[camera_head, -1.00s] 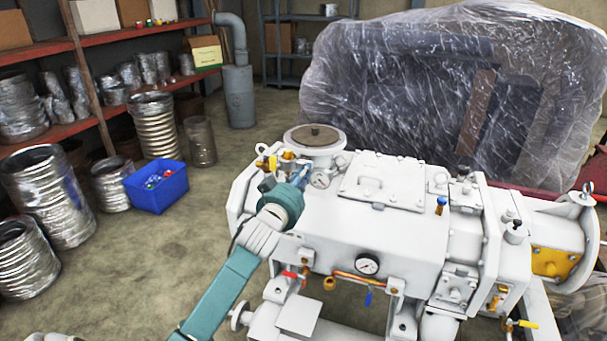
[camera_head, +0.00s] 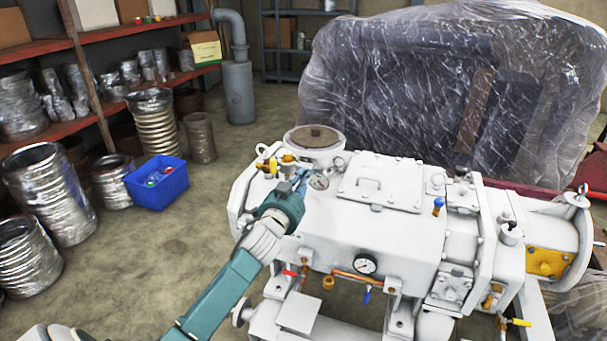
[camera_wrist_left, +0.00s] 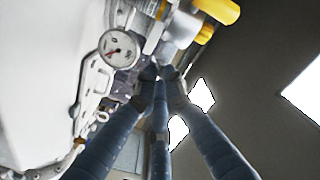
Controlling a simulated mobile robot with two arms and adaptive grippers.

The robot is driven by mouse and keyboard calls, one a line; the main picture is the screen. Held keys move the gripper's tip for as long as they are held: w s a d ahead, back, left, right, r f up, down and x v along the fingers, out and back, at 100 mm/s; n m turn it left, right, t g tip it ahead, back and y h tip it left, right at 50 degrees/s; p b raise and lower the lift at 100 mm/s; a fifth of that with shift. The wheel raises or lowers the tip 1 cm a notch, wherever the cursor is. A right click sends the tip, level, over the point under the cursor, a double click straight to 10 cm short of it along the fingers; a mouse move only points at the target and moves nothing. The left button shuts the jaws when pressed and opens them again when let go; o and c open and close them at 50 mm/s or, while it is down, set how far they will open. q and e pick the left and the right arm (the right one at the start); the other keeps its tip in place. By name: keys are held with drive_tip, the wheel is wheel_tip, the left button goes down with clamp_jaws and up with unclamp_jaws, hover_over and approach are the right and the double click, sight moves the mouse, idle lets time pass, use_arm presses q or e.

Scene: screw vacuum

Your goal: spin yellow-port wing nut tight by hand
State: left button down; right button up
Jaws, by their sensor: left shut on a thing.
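The white vacuum pump (camera_head: 375,240) fills the middle of the head view. A yellow-handled fitting (camera_head: 272,166) sits at its left end, beside the round flange (camera_head: 316,138). My left gripper (camera_head: 302,178) reaches in from the lower left, with its fingertips just right of that fitting, by a small gauge (camera_head: 319,182). In the left wrist view, the left gripper's blue fingers (camera_wrist_left: 160,76) close together on a small part, likely the wing nut, mostly hidden between the tips. A yellow part (camera_wrist_left: 217,10) and the gauge (camera_wrist_left: 117,47) are close by. My right gripper is not in view.
A blue bin (camera_head: 158,184) and several metal bellows hoses stand on the floor at left, before a red shelf (camera_head: 40,52). A plastic-wrapped machine (camera_head: 450,90) stands behind the pump. Bare floor (camera_head: 150,250) lies left of the pump.

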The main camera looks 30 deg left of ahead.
use_arm(q)
drive_tip(key=shift+a+f+m+p, duration=0.15)
drive_tip(key=shift+m+p, duration=0.45)
drive_tip(key=shift+m, duration=2.25)
drive_tip(key=shift+d+f+m+p, duration=0.15)
drive_tip(key=shift+m+p, duration=0.4)
drive_tip(key=shift+m, duration=2.25)
drive_tip(key=shift+a+f+m+p, duration=0.2)
drive_tip(key=shift+m+p, duration=0.4)
drive_tip(key=shift+m, duration=2.25)
drive_tip(key=c, duration=2.1)
unclamp_jaws()
drive_tip(key=shift+s, duration=0.1)
drive_tip(key=shift+o, duration=1.4)
drive_tip(key=shift+r, duration=0.1)
